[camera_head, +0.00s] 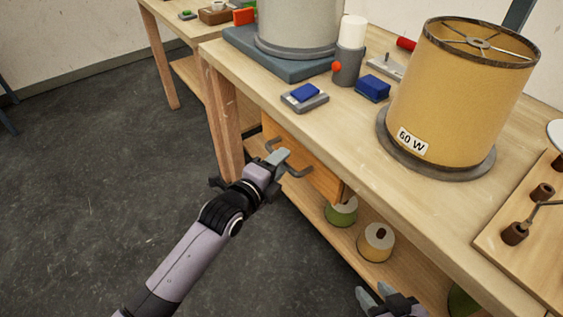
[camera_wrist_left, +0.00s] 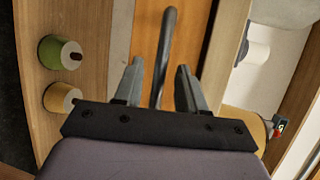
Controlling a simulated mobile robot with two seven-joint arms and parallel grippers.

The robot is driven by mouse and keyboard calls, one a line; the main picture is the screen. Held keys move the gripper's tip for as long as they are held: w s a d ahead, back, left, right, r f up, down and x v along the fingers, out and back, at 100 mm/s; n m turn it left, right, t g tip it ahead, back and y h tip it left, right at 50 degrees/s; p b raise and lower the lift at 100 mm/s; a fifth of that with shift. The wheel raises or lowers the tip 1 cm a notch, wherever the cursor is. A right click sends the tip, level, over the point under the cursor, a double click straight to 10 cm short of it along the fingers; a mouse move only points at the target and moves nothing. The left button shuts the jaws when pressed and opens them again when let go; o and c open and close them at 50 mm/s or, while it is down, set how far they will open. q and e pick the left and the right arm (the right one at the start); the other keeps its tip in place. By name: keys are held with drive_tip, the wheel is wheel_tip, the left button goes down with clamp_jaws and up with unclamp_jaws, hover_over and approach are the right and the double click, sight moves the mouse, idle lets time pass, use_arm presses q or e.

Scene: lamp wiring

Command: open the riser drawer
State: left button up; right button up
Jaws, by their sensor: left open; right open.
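The drawer (camera_head: 324,183) has an orange wooden front below the front edge of the workbench. It also shows in the left wrist view (camera_wrist_left: 146,40). Its grey bar handle (camera_head: 300,173) sticks out from the front. My left gripper (camera_head: 280,156) is at the handle. In the left wrist view the handle bar (camera_wrist_left: 168,40) runs between the two spread fingers of my left gripper (camera_wrist_left: 158,75), with gaps on both sides. Part of the drawer front is hidden behind the gripper in the head view. My right gripper (camera_head: 375,295) is open and empty at the bottom edge.
The workbench top (camera_head: 350,125) holds a yellow lampshade (camera_head: 455,95) marked 60 W, a blue block (camera_head: 373,88) and a small grey box (camera_head: 304,98). A green spool (camera_head: 342,214) and a tan spool (camera_head: 376,243) stand on the lower shelf. The floor in front is clear.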

use_arm(q)
drive_tip(key=shift+x, duration=0.9)
use_arm(e)
drive_tip(key=shift+f, duration=0.25)
use_arm(q)
clamp_jaws()
drive_tip(key=shift+a, duration=0.1)
